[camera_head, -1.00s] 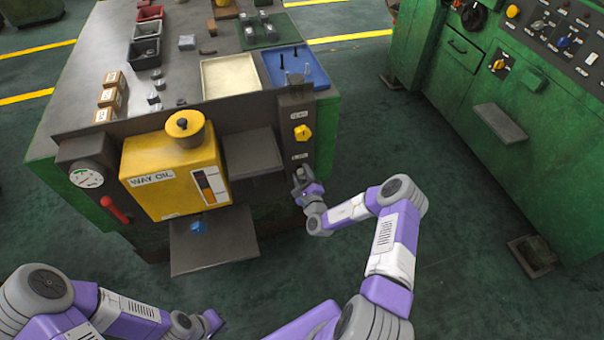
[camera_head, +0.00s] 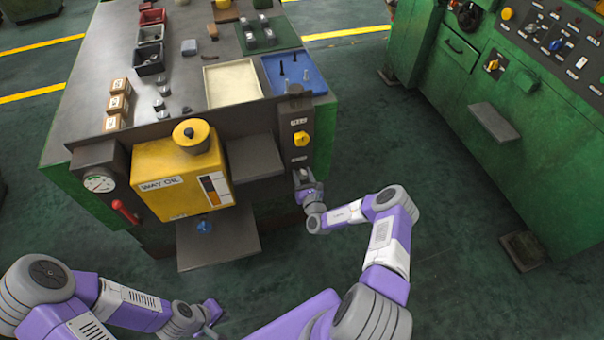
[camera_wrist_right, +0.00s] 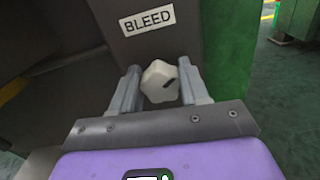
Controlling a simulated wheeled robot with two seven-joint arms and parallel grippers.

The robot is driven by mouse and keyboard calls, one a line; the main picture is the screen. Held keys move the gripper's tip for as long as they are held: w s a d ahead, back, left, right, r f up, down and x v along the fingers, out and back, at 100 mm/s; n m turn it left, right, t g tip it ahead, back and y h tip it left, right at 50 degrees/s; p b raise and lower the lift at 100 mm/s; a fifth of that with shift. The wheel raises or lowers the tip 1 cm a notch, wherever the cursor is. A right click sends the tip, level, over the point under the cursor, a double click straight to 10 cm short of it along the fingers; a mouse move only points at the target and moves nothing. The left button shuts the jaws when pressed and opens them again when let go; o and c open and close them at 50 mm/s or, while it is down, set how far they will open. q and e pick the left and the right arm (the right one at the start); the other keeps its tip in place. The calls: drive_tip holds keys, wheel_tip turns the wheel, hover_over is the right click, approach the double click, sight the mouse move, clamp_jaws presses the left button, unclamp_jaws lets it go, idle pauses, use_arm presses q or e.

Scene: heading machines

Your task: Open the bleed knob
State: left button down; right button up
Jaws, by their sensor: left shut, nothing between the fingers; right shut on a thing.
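The bleed knob (camera_wrist_right: 158,82) is a pale lobed knob with a dark mark, below the "BLEED" label (camera_wrist_right: 147,20) in the right wrist view. My right gripper (camera_wrist_right: 160,88) is shut on it, one finger on each side. In the head view my right gripper (camera_head: 305,178) is at the lower end of the dark panel (camera_head: 297,120), and the knob is hidden there. My left gripper (camera_head: 212,318) is shut and empty, low in the head view, away from the bench.
A yellow way oil tank (camera_head: 180,180) stands left of the panel, with a yellow knob (camera_head: 301,139) above my right gripper. A gauge (camera_head: 99,182) and red lever (camera_head: 125,211) are further left. A green machine (camera_head: 470,100) stands right, with open floor between.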

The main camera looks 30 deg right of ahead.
drive_tip(key=m+p, duration=0.1)
drive_tip(key=m, duration=0.2)
drive_tip(key=shift+m, duration=0.3)
drive_tip(key=shift+d+f+m, duration=0.1)
drive_tip(key=shift+f+m, duration=0.05)
drive_tip(key=shift+m, duration=1.45)
drive_tip(key=o, duration=1.1)
drive_tip(key=shift+c, duration=0.2)
drive_tip(key=shift+s, duration=0.15)
drive_tip(key=p+v, duration=0.2)
drive_tip(key=v, duration=0.5)
drive_tip(key=shift+s, duration=0.2)
